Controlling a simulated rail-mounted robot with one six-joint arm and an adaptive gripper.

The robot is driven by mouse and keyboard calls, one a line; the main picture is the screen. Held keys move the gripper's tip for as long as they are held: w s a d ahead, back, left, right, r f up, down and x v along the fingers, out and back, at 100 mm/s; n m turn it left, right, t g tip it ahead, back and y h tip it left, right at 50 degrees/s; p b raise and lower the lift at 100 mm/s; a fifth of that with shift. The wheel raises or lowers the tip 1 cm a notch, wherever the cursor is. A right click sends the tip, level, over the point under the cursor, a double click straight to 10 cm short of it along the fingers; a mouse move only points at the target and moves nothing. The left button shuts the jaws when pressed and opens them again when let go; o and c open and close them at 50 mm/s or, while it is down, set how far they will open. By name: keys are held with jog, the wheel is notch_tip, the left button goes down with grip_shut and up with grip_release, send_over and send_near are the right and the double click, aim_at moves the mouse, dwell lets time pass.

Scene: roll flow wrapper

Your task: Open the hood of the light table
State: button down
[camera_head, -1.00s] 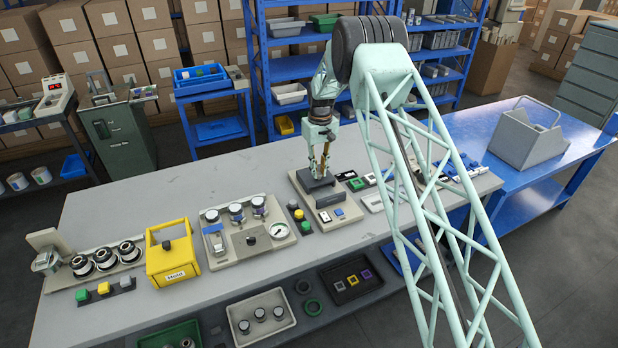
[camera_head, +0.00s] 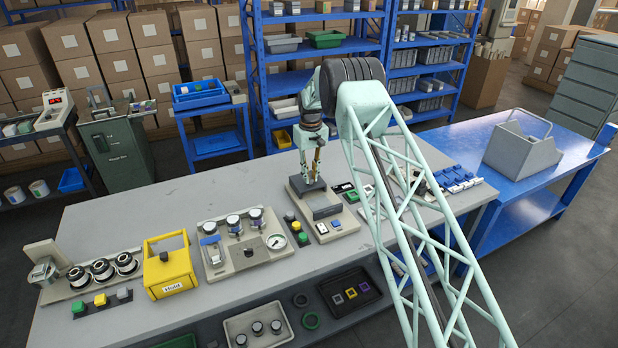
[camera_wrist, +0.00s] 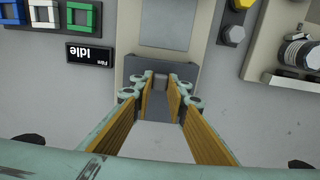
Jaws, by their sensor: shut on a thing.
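The light table (camera_head: 338,224) is a pale grey unit on the workbench, with a dark grey hood (camera_head: 303,187) at its far end. My gripper (camera_head: 312,178) reaches down to the hood from above in the head view. In the wrist view, the fingers of my gripper (camera_wrist: 160,86) are closed in on a small grey grip (camera_wrist: 160,76) against the dark hood panel (camera_wrist: 186,72). The fingers hide part of the hood. I cannot tell how far the hood is raised.
A panel with knobs and a gauge (camera_head: 240,250) and a yellow box (camera_head: 169,268) stand to the left. Coloured frames (camera_head: 350,192) lie just right. A grey bin (camera_head: 522,148) stands on the blue table (camera_head: 570,150). The bench's back left is clear.

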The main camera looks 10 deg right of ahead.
jog(key=c, duration=2.5)
grip_release()
jog(key=shift+c, duration=0.2)
jog(key=shift+r, duration=0.1)
notch_tip(320, 180, up, 12)
